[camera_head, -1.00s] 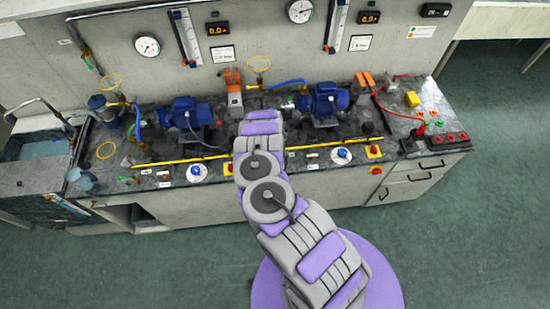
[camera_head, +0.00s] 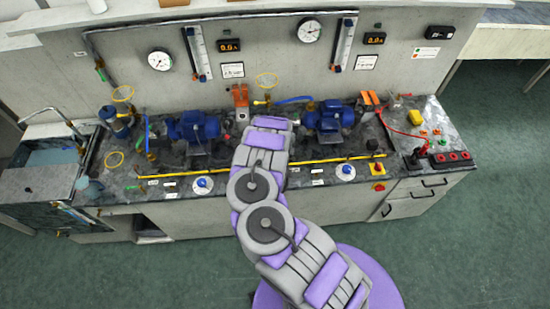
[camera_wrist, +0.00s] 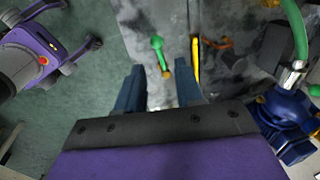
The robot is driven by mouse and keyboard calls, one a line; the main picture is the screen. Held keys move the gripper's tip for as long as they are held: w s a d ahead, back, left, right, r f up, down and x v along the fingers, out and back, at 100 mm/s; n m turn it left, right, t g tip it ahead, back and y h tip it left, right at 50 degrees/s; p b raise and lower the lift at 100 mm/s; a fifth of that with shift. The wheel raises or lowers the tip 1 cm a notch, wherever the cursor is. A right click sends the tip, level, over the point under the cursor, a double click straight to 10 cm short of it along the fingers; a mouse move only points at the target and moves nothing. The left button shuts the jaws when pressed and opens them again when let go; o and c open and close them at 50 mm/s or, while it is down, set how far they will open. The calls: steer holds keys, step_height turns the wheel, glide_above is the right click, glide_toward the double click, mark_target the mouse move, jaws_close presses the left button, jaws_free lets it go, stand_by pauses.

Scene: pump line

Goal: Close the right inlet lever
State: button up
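A green lever (camera_wrist: 158,48) with a yellow-orange end stands out near the bench edge in the wrist view, just beyond my fingertips. I cannot tell for sure that it is the right inlet lever. My gripper (camera_wrist: 158,72) is open, its two dark blue fingers apart with nothing clearly held between them. The lever's near end lies about in line with the gap between the fingers, apart from both. In the head view, my arm covers the bench front between the two pumps, so the fingers and this lever are hidden there. The right blue pump (camera_head: 329,117) stands just right of my arm.
A yellow pipe (camera_head: 330,159) runs along the bench front; it also shows in the wrist view (camera_wrist: 195,60). The left pump (camera_head: 195,128) stands left of my arm. A green hose (camera_wrist: 296,28) is at the wrist view's right. Open floor (camera_head: 430,255) lies before the bench.

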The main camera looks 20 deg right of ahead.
step_height(320, 180, up, 10)
steer(key=s+p, duration=0.1)
steer(key=shift+s+a+f, duration=0.25)
steer(key=shift+s, duration=0.15)
stand_by(0.6)
